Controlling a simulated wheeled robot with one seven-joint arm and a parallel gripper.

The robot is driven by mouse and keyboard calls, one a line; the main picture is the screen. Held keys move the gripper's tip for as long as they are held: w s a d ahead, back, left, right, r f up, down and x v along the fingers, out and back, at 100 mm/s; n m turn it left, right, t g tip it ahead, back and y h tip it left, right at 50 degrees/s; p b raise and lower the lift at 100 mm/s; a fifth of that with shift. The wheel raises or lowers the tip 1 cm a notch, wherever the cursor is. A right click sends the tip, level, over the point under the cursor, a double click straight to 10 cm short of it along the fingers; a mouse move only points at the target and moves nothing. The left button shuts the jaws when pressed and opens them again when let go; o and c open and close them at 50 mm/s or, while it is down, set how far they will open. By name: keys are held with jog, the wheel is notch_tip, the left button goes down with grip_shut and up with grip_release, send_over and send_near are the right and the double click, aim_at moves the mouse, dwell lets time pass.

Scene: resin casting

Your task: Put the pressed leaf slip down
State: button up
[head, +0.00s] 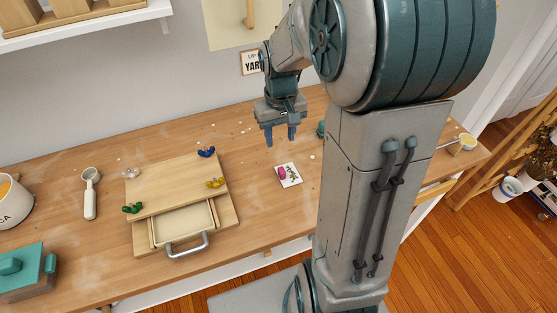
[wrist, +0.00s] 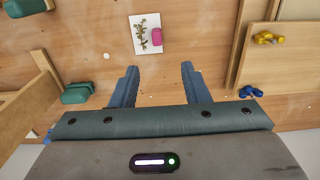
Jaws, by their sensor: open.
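The pressed leaf slip (head: 289,174) is a small white card with a dark green sprig and a pink piece on it. It lies flat on the wooden worktop, right of the wooden box. It also shows near the top of the wrist view (wrist: 147,35). My gripper (head: 280,139) is above the worktop, behind the slip in the head view, its two blue fingers pointing down. In the wrist view my gripper (wrist: 157,75) has its fingers apart with nothing between them. The slip is clear of the fingers.
A wooden box (head: 149,203) with a part-open drawer (head: 184,222) stands left of the slip. Small blue (head: 206,152), yellow (head: 215,183) and green (head: 132,208) pieces sit on it. A scoop (head: 90,194) and a teal box (head: 22,272) are farther left. Bare worktop surrounds the slip.

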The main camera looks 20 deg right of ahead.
send_over(282, 170)
jog(key=f, duration=0.9)
jog(key=shift+a, duration=0.25)
jog(key=shift+d+f, duration=0.2)
jog(key=shift+f, duration=2.5)
grip_shut()
